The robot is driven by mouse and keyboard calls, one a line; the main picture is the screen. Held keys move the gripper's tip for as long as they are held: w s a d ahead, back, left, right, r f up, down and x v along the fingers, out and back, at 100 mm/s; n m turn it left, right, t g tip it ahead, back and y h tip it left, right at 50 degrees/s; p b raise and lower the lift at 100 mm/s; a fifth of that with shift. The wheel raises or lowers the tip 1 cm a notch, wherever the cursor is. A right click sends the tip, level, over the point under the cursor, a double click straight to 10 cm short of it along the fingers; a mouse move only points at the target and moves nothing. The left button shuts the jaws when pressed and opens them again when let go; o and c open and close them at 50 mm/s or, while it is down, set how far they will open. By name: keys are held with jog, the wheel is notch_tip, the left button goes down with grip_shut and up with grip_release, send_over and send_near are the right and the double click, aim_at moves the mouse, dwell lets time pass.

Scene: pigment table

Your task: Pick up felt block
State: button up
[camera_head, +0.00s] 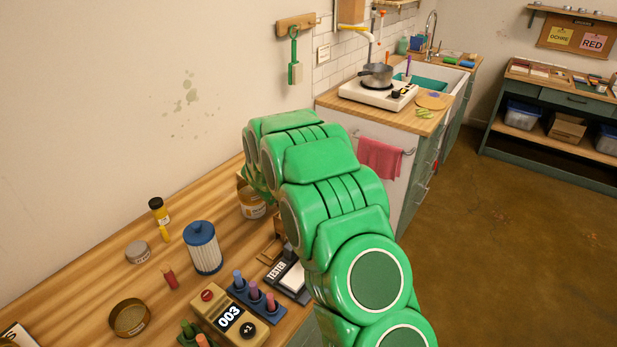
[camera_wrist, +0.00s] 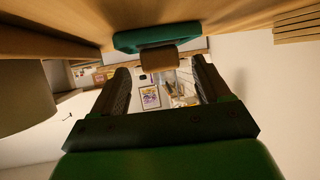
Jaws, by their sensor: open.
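In the wrist view, a block with a wide teal part (camera_wrist: 135,40) and a narrower brown part lies against the wooden surface at the top of the picture; it looks like the felt block. My gripper (camera_wrist: 163,75) is open, its two dark fingers apart with a clear gap between them. The brown part of the block shows between and just beyond the fingertips; I cannot tell whether they touch it. In the head view my green arm covers the middle of the picture and hides my gripper, and I do not make out the block there.
A large beige shape (camera_wrist: 25,95) stands left in the wrist view.

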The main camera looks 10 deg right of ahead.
jog(key=shift+w+d+f, duration=0.15)
jog(key=shift+w+d, duration=0.05)
jog(key=shift+w, duration=0.1)
jog(key=c, duration=1.2)
jog(key=shift+o, duration=0.2)
